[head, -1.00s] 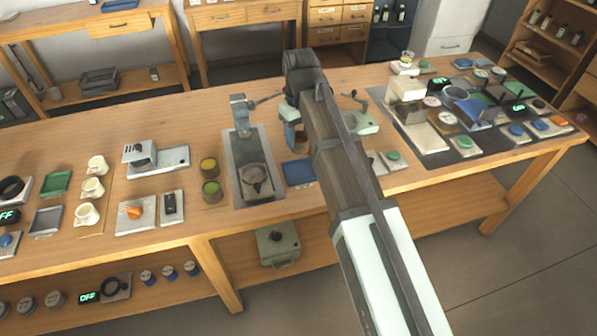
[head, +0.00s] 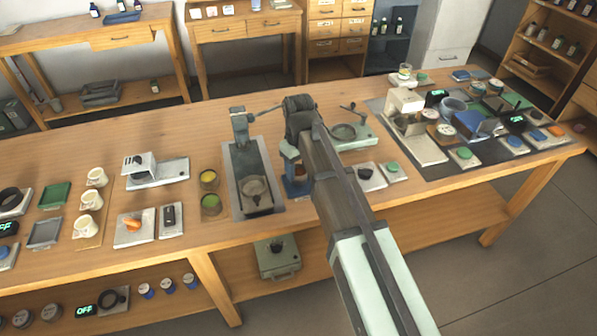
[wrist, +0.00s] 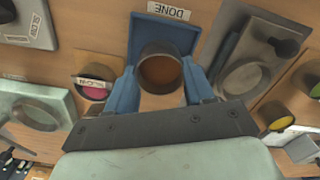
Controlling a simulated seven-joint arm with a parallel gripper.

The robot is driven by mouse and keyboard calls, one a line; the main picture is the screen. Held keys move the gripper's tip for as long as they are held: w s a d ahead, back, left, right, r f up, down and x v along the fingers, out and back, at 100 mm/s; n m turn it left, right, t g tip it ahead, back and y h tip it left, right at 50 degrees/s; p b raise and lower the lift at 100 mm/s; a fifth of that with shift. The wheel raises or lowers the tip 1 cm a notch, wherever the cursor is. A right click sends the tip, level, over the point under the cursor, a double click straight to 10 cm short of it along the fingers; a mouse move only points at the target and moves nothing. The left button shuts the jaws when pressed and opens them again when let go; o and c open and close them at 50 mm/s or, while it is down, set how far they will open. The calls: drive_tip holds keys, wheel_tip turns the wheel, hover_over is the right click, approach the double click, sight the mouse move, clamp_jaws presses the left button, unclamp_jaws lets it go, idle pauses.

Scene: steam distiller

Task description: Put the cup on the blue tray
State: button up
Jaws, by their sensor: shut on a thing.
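The cup (wrist: 160,74), a round vessel with a dark rim and brown inside, stands between the two blue fingers of my gripper (wrist: 161,86) in the wrist view. My gripper is shut on it. The blue tray (wrist: 170,11), labelled DONE, lies under and beyond the cup. In the head view the blue tray (head: 297,189) shows only as a sliver below my gripper (head: 292,160), with my arm hiding the rest. The cup looks upright. I cannot tell whether it touches the tray.
A grey machine with a drip plate (head: 256,190) stands just left of the tray. Yellow and green pots (head: 210,190) are farther left.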

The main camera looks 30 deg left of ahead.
drive_tip(key=shift+f, duration=0.95)
drive_tip(key=shift+f, duration=0.1)
drive_tip(key=o, duration=1.2)
wheel_tip(320, 180, up, 12)
drive_tip(key=shift+r, duration=0.1)
